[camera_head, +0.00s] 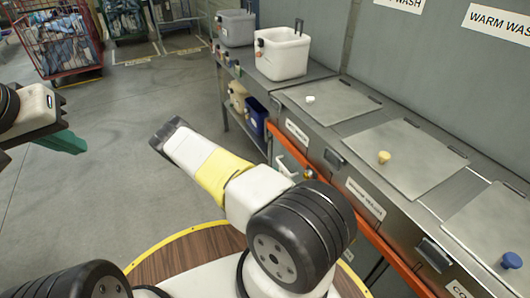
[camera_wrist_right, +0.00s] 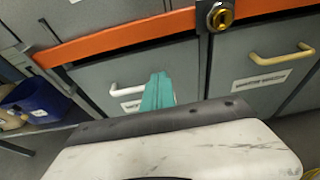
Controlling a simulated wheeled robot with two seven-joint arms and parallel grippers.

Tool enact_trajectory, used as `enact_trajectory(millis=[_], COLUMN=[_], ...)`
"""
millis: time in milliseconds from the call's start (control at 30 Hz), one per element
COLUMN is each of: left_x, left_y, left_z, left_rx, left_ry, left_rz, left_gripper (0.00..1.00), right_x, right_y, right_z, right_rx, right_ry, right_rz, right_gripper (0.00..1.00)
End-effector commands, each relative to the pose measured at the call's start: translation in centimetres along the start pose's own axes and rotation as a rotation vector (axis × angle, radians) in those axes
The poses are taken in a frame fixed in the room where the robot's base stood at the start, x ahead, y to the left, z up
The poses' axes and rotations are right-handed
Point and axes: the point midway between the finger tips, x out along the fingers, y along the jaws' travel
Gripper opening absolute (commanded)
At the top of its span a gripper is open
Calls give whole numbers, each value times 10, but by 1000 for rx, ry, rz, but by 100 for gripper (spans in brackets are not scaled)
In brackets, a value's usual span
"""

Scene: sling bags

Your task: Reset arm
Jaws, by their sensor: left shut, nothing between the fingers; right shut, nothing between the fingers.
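My left gripper (camera_head: 68,141) has green fingers and comes in from the left edge of the head view. It is shut and empty, above the open floor. My right arm (camera_head: 220,172) reaches forward and left from the lower middle of the head view, and I cannot make out its gripper there. In the right wrist view my right gripper (camera_wrist_right: 158,91) shows teal fingers, closed together and empty. They appear in front of a grey drawer front with a white handle (camera_wrist_right: 126,90). I cannot tell the gap between them and the drawer.
A steel counter (camera_head: 320,72) with an orange rail (camera_head: 290,146) runs along the right. On it are a white bin (camera_head: 283,55) and lids with knobs. A blue bin (camera_head: 256,117) sits on the shelf below. A red cage cart (camera_head: 58,42) stands at back left. The left floor is clear.

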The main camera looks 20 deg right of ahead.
Motion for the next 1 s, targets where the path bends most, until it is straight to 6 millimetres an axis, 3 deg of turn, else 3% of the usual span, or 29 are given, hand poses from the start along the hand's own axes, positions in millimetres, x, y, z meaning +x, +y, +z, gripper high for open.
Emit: enact_trajectory(millis=[267,367,567,1000], left_x=[0,0,0,0], left_y=[0,0,0,0], left_z=[0,0,0,0], left_rx=[0,0,0,0], left_ry=[0,0,0,0], left_rz=[0,0,0,0], left_gripper=[0,0,0,0], right_x=[-13,-17,-44,-144], right_y=[0,2,3,-22], right_z=[1,10,62,196], right_rx=[3,38,244,761], right_ry=[2,21,149,550], right_rz=[-2,-22,-151,-464], right_gripper=[0,0,0,0])
